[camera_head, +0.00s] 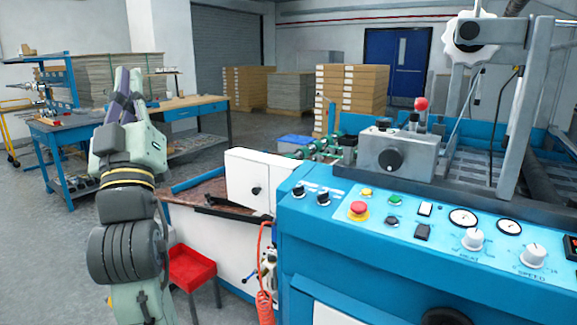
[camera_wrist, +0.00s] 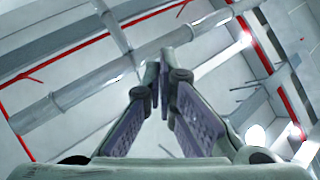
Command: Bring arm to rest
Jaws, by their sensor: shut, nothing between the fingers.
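My arm stands upright at the left in the head view, with my gripper (camera_head: 126,78) at its top, pointing up. In the wrist view my gripper (camera_wrist: 158,78) has its two purple-padded fingers converging at the tips. It is shut and holds nothing. Behind the fingers the wrist view shows only the ceiling with beams, red pipes and lamps. The gripper touches nothing that I can see.
A blue laminating machine (camera_head: 400,255) with knobs and a red button fills the right. A red tray (camera_head: 192,268) is low beside my arm. A blue workbench (camera_head: 75,140) stands at the left. Stacked boxes (camera_head: 350,90) are farther back. Grey floor is open at the left.

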